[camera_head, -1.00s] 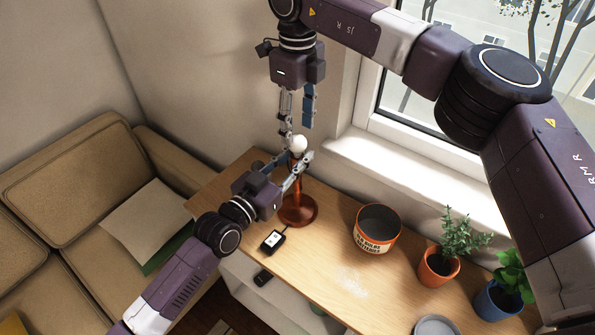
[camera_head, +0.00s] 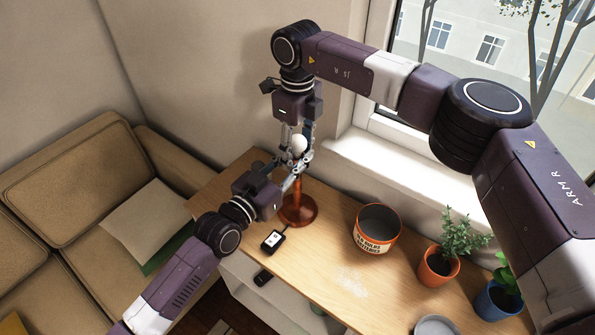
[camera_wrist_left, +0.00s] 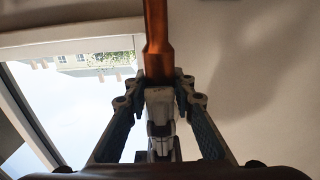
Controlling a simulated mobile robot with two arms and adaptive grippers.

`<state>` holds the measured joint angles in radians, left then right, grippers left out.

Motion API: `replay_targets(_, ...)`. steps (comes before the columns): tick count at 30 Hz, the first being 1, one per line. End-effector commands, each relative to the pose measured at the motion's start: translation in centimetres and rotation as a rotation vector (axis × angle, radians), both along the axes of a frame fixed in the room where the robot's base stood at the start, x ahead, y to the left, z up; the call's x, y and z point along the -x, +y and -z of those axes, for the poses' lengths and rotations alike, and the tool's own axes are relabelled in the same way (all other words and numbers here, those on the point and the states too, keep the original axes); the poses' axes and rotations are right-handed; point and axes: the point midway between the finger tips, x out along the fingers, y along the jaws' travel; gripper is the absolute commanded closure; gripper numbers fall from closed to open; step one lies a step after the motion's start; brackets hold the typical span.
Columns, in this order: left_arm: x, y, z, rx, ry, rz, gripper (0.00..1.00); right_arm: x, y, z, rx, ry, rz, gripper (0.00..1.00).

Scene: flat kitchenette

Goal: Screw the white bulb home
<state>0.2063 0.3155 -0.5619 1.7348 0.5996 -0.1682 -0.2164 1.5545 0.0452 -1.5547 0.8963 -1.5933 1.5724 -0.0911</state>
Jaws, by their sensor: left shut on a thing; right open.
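The white bulb (camera_head: 298,144) sits upright at the top of the reddish-brown lamp (camera_head: 297,209), which stands on the wooden tabletop. My left gripper (camera_head: 298,169) is shut on the upper part of the lamp's stem, just below the bulb. In the left wrist view the copper-coloured stem (camera_wrist_left: 157,30) shows between the fingertips. My right gripper (camera_head: 298,152) points straight down, open, with its fingers on either side of the bulb. Whether they touch the glass cannot be told. The bulb's base and the socket are hidden by the fingers.
An orange-and-cream tin (camera_head: 377,243) stands right of the lamp, then two potted plants (camera_head: 437,267) (camera_head: 497,300) and a grey dish (camera_head: 435,326). A small black device (camera_head: 273,240) lies by the lamp's foot. The window sill (camera_head: 390,175) runs behind; a sofa (camera_head: 75,190) is left.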

Motion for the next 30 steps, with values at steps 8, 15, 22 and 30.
replay_targets(8,-0.04,0.05,-0.05,0.000,-0.001,-0.001,1.00,-0.01,-0.02,-0.03,0.000,0.000,0.000,0.70)
replay_targets(15,-0.04,0.05,-0.05,0.000,-0.001,-0.001,1.00,-0.03,-0.03,-0.05,0.000,0.000,0.001,0.96)
replay_targets(22,-0.04,0.05,-0.06,0.000,-0.001,-0.001,1.00,-0.04,-0.04,-0.06,0.001,-0.001,0.001,0.58)
replay_targets(30,-0.04,0.05,-0.06,0.000,-0.001,-0.001,1.00,-0.02,-0.03,-0.06,0.000,0.000,0.000,0.54)
